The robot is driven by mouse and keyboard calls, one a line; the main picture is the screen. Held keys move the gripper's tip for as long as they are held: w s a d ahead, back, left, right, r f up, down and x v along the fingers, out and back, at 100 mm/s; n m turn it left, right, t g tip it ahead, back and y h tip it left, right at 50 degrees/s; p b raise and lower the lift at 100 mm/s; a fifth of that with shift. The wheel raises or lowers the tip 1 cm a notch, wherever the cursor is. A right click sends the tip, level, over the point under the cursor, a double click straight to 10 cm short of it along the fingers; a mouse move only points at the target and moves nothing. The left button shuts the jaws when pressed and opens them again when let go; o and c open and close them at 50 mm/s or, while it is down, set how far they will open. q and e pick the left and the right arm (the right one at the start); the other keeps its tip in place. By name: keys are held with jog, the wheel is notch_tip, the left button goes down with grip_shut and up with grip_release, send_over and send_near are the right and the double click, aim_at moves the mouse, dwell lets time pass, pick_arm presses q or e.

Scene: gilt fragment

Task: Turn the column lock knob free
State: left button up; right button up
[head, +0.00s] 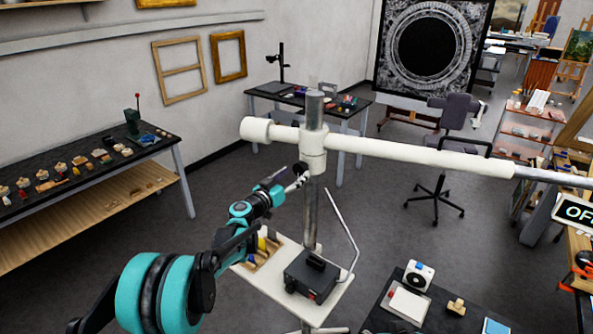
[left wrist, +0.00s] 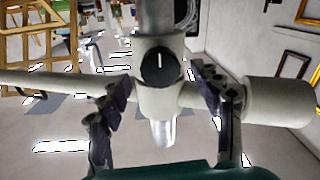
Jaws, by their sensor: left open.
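A steel column (head: 310,215) rises from a small cart. A cream collar (head: 313,152) sits on it where a cream boom (head: 410,157) crosses. In the left wrist view, the black round lock knob (left wrist: 159,66) with a white line mark faces me on the collar (left wrist: 160,100). The mark stands about upright in that picture. My left gripper (head: 301,177) is close to the collar in the head view. In the left wrist view its fingers (left wrist: 163,88) are open, one either side of the knob, apart from it. My right gripper is not in view.
The cart top (head: 262,279) carries a black box (head: 311,276). A thin bent rod (head: 345,232) stands beside the column. A dark table (head: 386,321) is at front right, a workbench (head: 150,160) at left. Floor behind is mostly clear around an office chair (head: 437,185).

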pick_arm(q)
jog(key=shift+w+d, duration=0.3)
jog(key=shift+w, duration=0.3)
jog(key=shift+w+d, duration=0.2)
jog(key=shift+w, duration=0.1)
jog(key=shift+r, duration=0.1)
jog(key=c, duration=1.2)
jog(key=shift+o, duration=0.2)
